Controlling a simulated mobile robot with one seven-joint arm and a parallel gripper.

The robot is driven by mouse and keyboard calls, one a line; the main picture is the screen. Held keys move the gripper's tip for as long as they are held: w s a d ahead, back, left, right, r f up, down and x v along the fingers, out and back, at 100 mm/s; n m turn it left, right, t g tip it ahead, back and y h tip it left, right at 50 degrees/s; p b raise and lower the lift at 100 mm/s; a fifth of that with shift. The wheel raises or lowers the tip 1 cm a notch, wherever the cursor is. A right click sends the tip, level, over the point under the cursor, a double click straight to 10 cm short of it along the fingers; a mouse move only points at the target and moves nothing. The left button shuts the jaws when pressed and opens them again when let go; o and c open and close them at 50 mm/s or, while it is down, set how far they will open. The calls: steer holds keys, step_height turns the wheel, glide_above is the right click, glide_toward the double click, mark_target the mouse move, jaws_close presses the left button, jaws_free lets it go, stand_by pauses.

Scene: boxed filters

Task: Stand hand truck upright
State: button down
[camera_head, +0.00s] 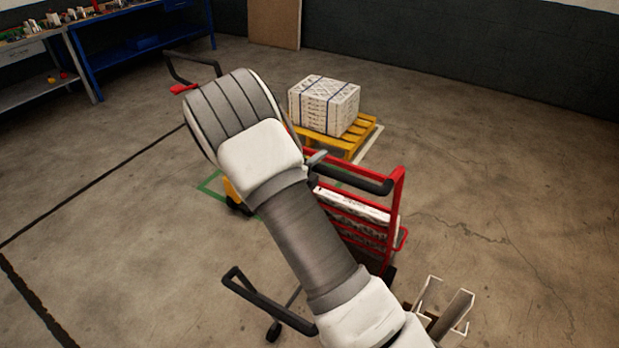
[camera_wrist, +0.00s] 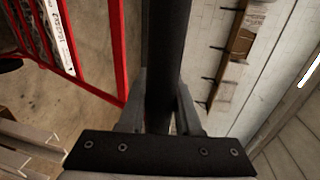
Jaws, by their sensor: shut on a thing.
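The hand truck (camera_head: 402,190) has a red frame and a black handle (camera_head: 358,180), and stands right of my arm in the head view. White boxes (camera_head: 355,207) rest against its frame. I cannot tell exactly how far it leans. In the wrist view, my gripper (camera_wrist: 160,112) is shut on the black handle bar (camera_wrist: 166,50), one finger on each side. The red frame (camera_wrist: 119,50) shows to its left, with a box edge beside it. In the head view my arm hides most of the gripper and part of the truck.
A yellow pallet (camera_head: 349,143) with a strapped white box stack (camera_head: 324,104) stands behind the truck. A black handle (camera_head: 262,308) is at front left, and another (camera_head: 192,57) at back left. A blue workbench (camera_head: 140,45) lines the back. Floor at right is largely clear.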

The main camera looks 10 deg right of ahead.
steer(key=w+d+r, duration=0.2)
steer(key=w+d, duration=0.7)
steer(key=w+d+r+p, duration=0.1)
steer(key=w+d+r, duration=0.1)
steer(key=w+d, duration=0.7)
steer(key=shift+d+r, duration=0.15)
steer(key=shift+r, duration=0.2)
steer(key=c, duration=0.6)
jaws_free()
steer(key=shift+w+d, duration=0.1)
steer(key=shift+w, duration=0.1)
steer(key=shift+r, duration=0.15)
